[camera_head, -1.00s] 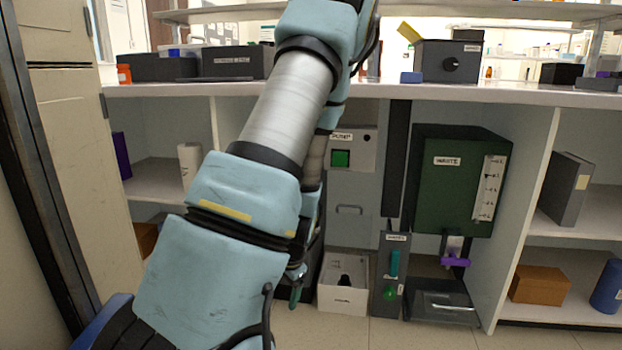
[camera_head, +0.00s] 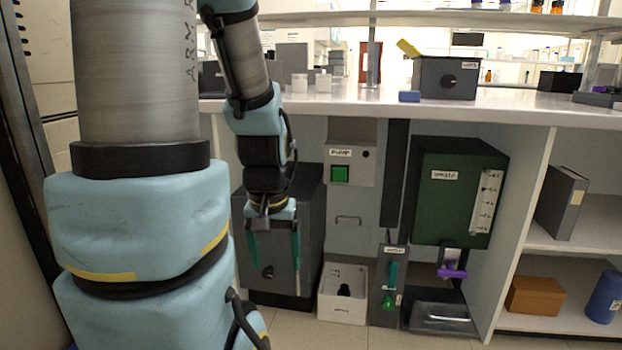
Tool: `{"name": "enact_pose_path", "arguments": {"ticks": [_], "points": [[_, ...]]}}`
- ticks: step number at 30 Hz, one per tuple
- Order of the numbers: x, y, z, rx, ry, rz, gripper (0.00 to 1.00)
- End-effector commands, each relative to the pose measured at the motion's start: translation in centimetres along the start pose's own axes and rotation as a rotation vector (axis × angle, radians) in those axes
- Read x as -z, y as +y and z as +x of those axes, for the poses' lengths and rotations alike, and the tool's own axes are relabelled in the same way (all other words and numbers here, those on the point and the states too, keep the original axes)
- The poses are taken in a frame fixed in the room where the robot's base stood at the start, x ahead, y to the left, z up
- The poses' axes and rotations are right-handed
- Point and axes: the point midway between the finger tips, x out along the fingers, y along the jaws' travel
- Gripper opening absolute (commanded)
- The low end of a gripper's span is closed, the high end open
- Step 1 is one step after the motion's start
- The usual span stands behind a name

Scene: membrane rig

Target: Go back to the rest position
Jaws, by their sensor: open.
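My gripper (camera_head: 274,262) hangs pointing down at the left of the middle, below the worktop's level. Its two teal fingers are apart, with nothing visible between them. It is in front of a dark grey cabinet (camera_head: 308,230) with a round knob or hole low on its front. My blue and silver arm fills the left side of the view and hides part of the bench.
Right of my gripper are a pump panel (camera_head: 352,153) with a green button, a white open box (camera_head: 343,305) on the floor, and a green waste tank (camera_head: 455,190) with a purple valve (camera_head: 452,273). A white worktop (camera_head: 500,105) runs above. Floor shows in front.

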Motion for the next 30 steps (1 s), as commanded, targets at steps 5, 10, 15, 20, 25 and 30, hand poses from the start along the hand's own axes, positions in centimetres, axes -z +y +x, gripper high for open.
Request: {"name": "enact_pose_path", "arguments": {"ticks": [5, 10, 15, 20, 25, 30], "points": [[0.9, 0.0, -6.1, 0.000, 0.001, 0.001, 0.80], [1.6, 0.1, -11.3, 0.000, 0.001, 0.001, 0.80], [2.3, 0.1, -16.4, 0.000, 0.001, 0.002, 0.80], [3.0, 0.1, -21.2, 0.000, 0.001, 0.002, 0.80], [3.6, 0.1, -25.5, 0.000, 0.001, 0.002, 0.80], [3.9, 0.1, -27.7, 0.000, 0.001, 0.002, 0.80]]}}
